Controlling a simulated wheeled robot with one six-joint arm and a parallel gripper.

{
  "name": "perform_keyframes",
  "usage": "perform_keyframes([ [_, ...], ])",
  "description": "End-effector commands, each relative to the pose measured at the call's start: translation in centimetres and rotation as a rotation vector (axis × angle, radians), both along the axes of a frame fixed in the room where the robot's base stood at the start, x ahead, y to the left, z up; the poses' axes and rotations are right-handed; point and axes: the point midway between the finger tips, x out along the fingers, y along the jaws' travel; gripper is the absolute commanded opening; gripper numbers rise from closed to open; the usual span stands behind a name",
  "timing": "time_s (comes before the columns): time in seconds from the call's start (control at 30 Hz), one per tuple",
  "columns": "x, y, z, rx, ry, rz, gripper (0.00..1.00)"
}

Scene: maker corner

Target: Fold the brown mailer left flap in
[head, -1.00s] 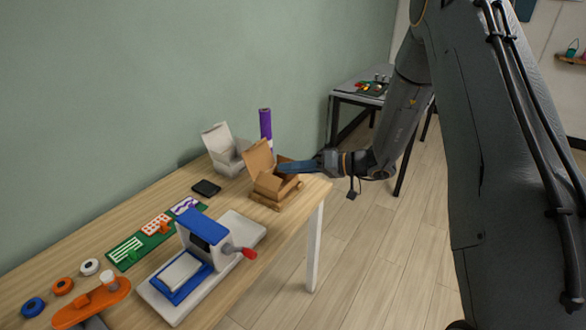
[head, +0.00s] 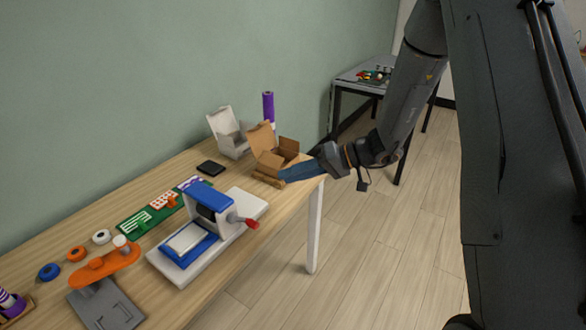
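The brown mailer (head: 267,163) is an open cardboard box near the table's far right corner, with its lid raised at the back left. Flaps stand up around its opening, but which one is the left flap is hard to tell at this size. My gripper (head: 286,176) comes in from the right, with its blue fingers low along the mailer's front right side. The fingers overlap the box's lower front in the picture, and I cannot tell whether they touch it. Whether the fingers are apart or closed is not clear.
A white open box (head: 232,148) and a purple roll (head: 268,108) stand behind the mailer. A black flat item (head: 211,168) lies to the left. A blue and white press (head: 203,235) with a red handle stands in front. The table (head: 150,187) edge is close below the mailer.

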Motion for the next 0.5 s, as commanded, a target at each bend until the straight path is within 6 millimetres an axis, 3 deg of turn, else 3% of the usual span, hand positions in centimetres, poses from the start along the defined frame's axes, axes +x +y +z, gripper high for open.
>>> perform_keyframes([
  [0.5,-1.09,0.21,-0.23,-0.026,0.038,0.017,0.21],
])
